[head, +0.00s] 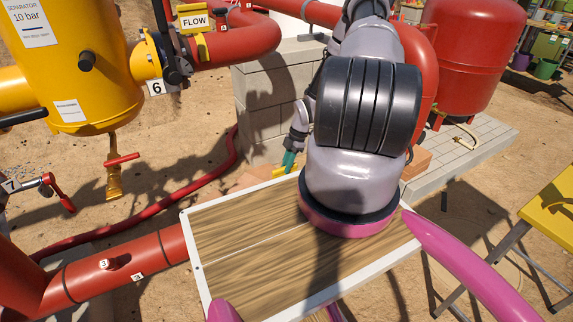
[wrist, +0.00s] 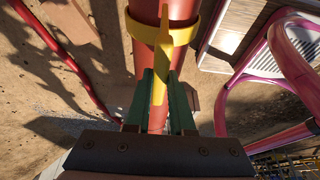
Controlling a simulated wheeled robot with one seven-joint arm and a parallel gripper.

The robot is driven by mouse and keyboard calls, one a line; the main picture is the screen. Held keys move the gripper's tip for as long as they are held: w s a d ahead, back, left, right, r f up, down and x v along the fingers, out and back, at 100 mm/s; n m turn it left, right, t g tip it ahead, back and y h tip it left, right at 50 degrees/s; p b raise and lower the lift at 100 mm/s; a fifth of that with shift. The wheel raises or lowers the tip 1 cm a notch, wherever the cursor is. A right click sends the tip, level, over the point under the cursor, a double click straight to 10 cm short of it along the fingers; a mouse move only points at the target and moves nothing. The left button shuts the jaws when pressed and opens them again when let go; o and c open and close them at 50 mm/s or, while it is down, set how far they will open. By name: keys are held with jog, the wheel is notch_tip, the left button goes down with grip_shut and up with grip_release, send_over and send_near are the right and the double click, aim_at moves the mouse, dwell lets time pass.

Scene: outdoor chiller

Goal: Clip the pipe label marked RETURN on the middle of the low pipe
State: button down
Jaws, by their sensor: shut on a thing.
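My gripper (head: 289,161) is partly hidden behind my arm in the head view. In the wrist view, its green fingers (wrist: 161,82) are shut on the upright tab of a yellow pipe label (wrist: 163,52). The label's curved yellow band lies across the red low pipe (wrist: 154,115), its ends showing at both sides. I cannot tell whether it grips the pipe or only rests against it. The tab is edge-on, so no lettering is readable. In the head view, the low pipe (head: 130,262) runs from lower left and disappears behind a wooden board.
The white-rimmed wooden board (head: 240,262) stands close in front of me, under my arm. A FLOW label (head: 195,21) is on the upper red pipe. A yellow separator tank (head: 85,70) stands left, grey blocks (head: 262,110) behind the gripper, and a yellow stand (head: 552,208) right.

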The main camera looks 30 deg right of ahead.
jog(key=shift+f, duration=0.55)
jog(key=shift+c, duration=1.1)
grip_release()
jog(key=shift+v, duration=3.5)
jog(key=v, duration=1.1)
